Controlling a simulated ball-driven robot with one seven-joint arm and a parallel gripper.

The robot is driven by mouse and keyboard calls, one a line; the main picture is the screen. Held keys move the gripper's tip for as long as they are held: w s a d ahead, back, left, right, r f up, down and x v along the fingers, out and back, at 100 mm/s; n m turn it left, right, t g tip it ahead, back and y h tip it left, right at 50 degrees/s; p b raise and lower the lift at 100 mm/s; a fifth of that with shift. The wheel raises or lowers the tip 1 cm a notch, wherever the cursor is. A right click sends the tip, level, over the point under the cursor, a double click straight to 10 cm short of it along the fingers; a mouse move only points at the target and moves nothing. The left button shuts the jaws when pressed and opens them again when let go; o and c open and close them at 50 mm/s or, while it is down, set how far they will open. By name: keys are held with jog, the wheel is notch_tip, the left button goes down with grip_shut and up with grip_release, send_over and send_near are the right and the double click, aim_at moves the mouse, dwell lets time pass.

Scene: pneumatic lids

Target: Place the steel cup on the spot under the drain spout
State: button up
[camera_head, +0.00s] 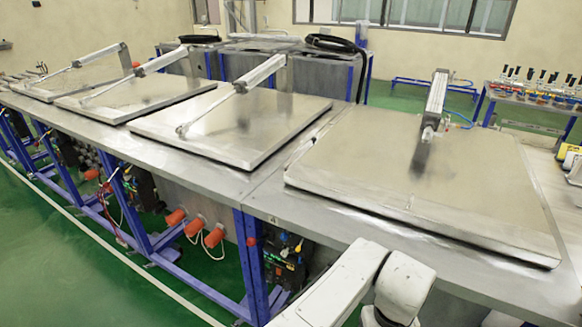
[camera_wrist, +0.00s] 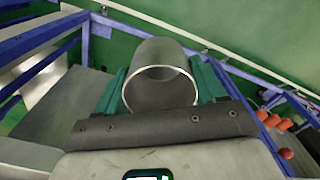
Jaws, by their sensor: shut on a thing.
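The steel cup (camera_wrist: 158,52) is a grey metal cylinder in the wrist view, with its round rim facing the camera. My gripper (camera_wrist: 161,88) has one green finger on each side of the cup and is shut on it. The cup is held off the floor, in front of the blue frame. The head view shows my white arm at the bottom, but neither the gripper nor the cup. I cannot make out a drain spout or a marked spot under it in either view.
A long steel bench (camera_head: 187,168) with several flat lids (camera_head: 232,122) stands on a blue frame (camera_head: 254,262). Several orange-red fittings (camera_head: 176,217) stick out under its front edge; they also show in the wrist view (camera_wrist: 275,121). Green floor (camera_head: 60,268) is clear at the front left.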

notch_tip(320, 180, down, 8)
jog(key=s, duration=0.2)
jog(key=shift+d+f, duration=0.15)
jog(key=shift+f, duration=0.1)
